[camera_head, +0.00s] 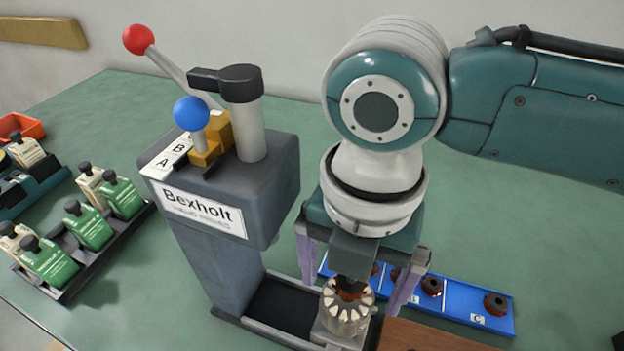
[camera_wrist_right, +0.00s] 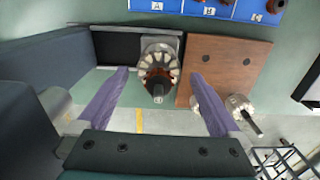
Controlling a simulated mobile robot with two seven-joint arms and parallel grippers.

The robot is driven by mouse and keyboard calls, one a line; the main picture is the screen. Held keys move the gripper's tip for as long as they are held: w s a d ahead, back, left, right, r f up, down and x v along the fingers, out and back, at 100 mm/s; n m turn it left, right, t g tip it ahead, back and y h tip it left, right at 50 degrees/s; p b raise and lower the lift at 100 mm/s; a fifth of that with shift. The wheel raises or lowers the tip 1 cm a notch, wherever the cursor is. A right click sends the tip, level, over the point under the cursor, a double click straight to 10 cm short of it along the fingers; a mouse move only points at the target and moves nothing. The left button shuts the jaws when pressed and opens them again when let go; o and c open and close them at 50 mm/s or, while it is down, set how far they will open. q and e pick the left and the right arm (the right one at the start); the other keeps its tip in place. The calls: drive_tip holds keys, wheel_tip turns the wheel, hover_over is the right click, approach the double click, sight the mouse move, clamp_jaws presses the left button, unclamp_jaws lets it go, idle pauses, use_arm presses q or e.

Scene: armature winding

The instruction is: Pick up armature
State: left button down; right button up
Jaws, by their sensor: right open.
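An armature (camera_head: 345,312) with a pale slotted core, reddish-brown windings and a dark shaft stands on a grey block at the foot of the Bexholt press (camera_head: 215,200). My right gripper (camera_head: 352,295) points down over it, open, with one purple finger on each side. In the right wrist view the armature (camera_wrist_right: 160,57) shows between the two fingers, with gaps on both sides. Another pale slotted piece with a shaft (camera_wrist_right: 238,106) is at the wooden board (camera_wrist_right: 228,62), partly behind the right-hand finger. My left gripper is not in view.
A blue tray (camera_head: 505,325) with several reddish-brown coils in lettered places lies behind and right of the armature. A dark rack (camera_head: 140,225) of green and cream bottles stands left of the press. The green table is clear at right.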

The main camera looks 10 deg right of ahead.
drive_tip(key=shift+f, duration=0.8)
clamp_jaws()
